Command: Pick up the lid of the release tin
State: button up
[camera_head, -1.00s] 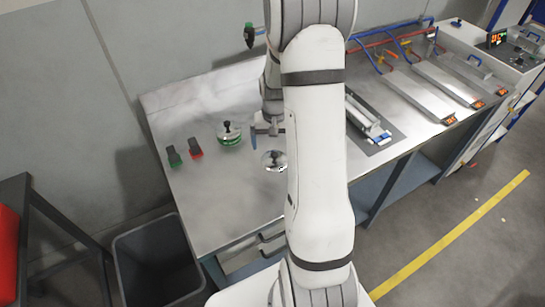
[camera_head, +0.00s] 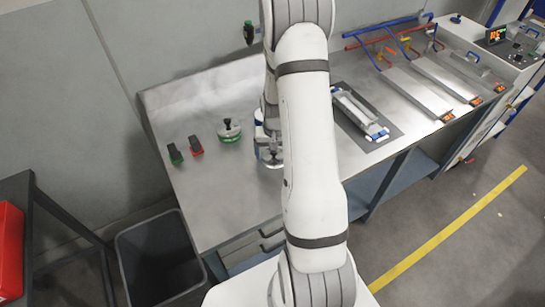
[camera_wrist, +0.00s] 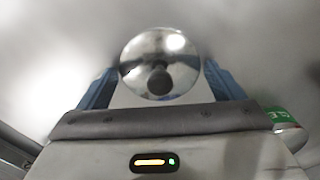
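A round shiny silver lid with a dark knob (camera_wrist: 150,52) is near the middle of the wrist view. In the head view this lid (camera_head: 271,162) is on the bench, partly hidden by my gripper (camera_head: 267,146). The wrist view shows the two blue fingers of my gripper (camera_wrist: 160,88) spread apart, one on each side of the lid. A gap shows between each finger and the lid, so it is not clamped. The tin body under the lid is hidden, and I cannot read its label.
A green-banded tin with a dark knob (camera_head: 229,132) stands just left of my gripper. A grey mat (camera_head: 385,128) with a metal fixture is to the right. The front left bench (camera_head: 215,205) is clear.

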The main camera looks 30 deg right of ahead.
jog(key=c, duration=0.6)
